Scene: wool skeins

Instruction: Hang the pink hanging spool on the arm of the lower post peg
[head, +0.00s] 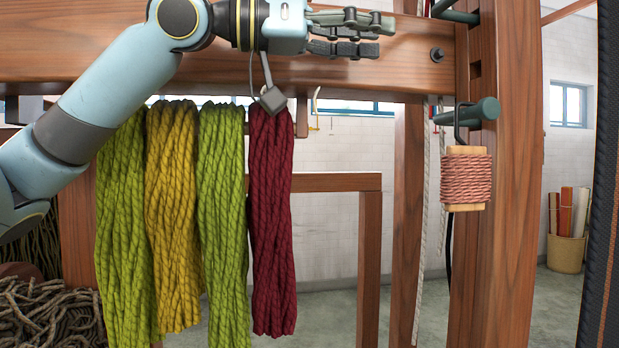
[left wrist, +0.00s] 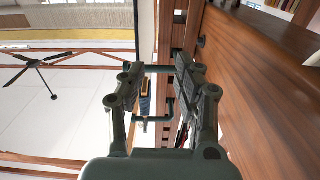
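The pink spool (head: 466,180), pink cord wound on a pale wooden core, hangs upright at the right of the head view. Its dark hook (head: 458,125) loops over the arm of the lower post peg (head: 484,110), a dark green rod on the wooden post. My left gripper (head: 384,38) is up and left of the spool, apart from it, fingers pointing right. Its fingers are parted with nothing between them; the left wrist view also shows them apart (left wrist: 157,75). My right gripper is not in view.
An upper peg (head: 455,14) sticks out above the lower one. Green, yellow and dark red skeins (head: 272,220) hang left, below my left arm. A wooden crossbeam (head: 350,75) runs behind the gripper. A basket of rolls (head: 566,252) stands far right.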

